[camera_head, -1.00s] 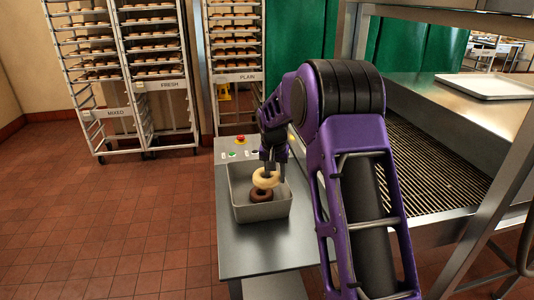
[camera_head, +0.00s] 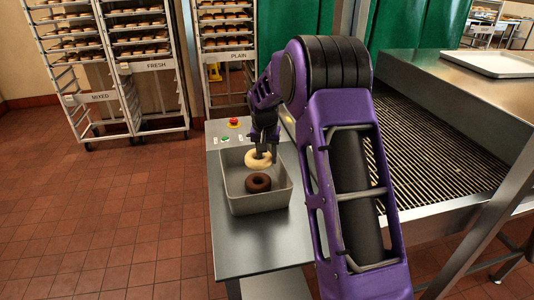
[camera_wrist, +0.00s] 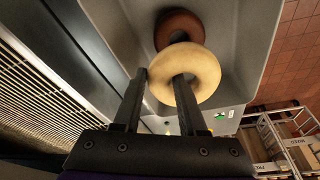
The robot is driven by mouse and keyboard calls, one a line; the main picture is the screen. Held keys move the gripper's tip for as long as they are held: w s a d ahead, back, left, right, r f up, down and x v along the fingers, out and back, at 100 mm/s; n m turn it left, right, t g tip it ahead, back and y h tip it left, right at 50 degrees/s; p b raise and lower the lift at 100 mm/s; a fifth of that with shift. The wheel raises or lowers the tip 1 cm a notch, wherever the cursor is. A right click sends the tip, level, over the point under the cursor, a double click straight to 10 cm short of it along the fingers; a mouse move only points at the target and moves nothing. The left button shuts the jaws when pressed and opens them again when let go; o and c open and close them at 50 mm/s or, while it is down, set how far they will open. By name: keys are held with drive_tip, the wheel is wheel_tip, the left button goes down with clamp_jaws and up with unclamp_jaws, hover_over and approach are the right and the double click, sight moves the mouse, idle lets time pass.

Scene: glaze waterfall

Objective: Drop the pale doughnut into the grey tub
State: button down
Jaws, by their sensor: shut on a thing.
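The pale doughnut (camera_head: 258,159) is held by my gripper (camera_head: 260,154) over the grey tub (camera_head: 262,203). In the wrist view, one finger of my gripper (camera_wrist: 160,85) passes through the hole of the pale doughnut (camera_wrist: 184,74) and the other is outside its ring, so the jaws are shut on one side of it. A brown doughnut (camera_head: 258,182) lies in the tub. It also shows in the wrist view (camera_wrist: 178,24), partly hidden behind the pale one. How high the pale doughnut is above the tub floor is hard to tell.
The tub stands on a steel table (camera_head: 245,258). A control panel with a red button (camera_head: 233,122) is behind it. A wire conveyor (camera_head: 420,165) runs to the right. Racks of doughnuts (camera_head: 150,67) stand at the back left; the tiled floor at left is clear.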

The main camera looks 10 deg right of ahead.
drive_tip(key=shift+f+b, duration=0.3)
drive_tip(key=shift+f, duration=0.55)
drive_tip(key=shift+c, duration=1.9)
unclamp_jaws()
drive_tip(key=p+v, duration=0.1)
drive_tip(key=v, duration=1.6)
drive_tip(key=shift+r+p, duration=0.25)
drive_tip(key=shift+p, duration=0.05)
drive_tip(key=shift+s, duration=0.1)
